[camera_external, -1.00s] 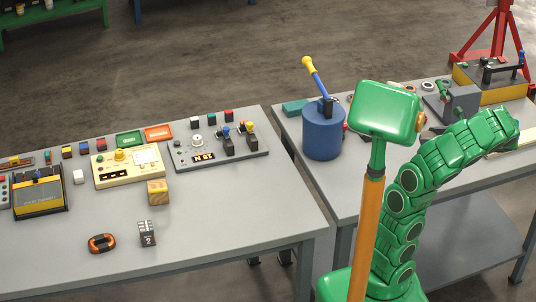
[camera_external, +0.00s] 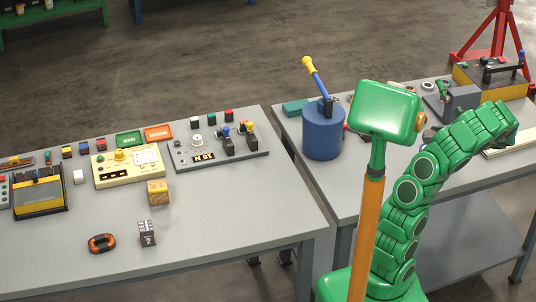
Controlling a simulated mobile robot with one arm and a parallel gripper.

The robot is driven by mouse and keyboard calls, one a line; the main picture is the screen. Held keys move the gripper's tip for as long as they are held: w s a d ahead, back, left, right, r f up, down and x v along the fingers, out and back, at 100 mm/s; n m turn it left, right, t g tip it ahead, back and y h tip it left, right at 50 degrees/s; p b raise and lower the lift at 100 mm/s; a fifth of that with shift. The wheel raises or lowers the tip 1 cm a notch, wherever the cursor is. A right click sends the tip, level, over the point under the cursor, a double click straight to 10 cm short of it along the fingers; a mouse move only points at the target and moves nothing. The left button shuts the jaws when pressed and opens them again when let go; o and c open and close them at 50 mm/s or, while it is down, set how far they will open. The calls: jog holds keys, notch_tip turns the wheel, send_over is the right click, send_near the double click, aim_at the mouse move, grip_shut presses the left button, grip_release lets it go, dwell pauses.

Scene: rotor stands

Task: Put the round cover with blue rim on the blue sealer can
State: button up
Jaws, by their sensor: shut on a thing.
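I cannot make out the round cover with blue rim or the blue sealer can for certain. Small round pieces lie at the back of the right table, one pale ring (camera_external: 428,86) among them, but their rim colours are too small to tell. A large blue cylinder (camera_external: 322,134) with a yellow-handled lever stands on that table's left part; I cannot tell that it is the can. My green arm arches over the right table, and its far end bends down at the right. My gripper and anything in it are hidden behind the arm.
A grey clamp-like block (camera_external: 455,103) and a black-and-yellow box (camera_external: 490,80) stand at the right table's back. The left table (camera_external: 205,232) holds control panels, small blocks and an orange-black ring (camera_external: 102,243). A gap separates the tables.

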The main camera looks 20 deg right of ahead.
jog(key=shift+w+d+f, duration=0.35)
jog(key=shift+w+f, duration=0.05)
jog(key=shift+f, duration=0.25)
jog(key=shift+w+d+f, duration=0.35)
jog(key=shift+w+f, duration=0.05)
jog(key=shift+f, duration=1.8)
jog(key=shift+f, duration=0.1)
jog(key=o, duration=1.1)
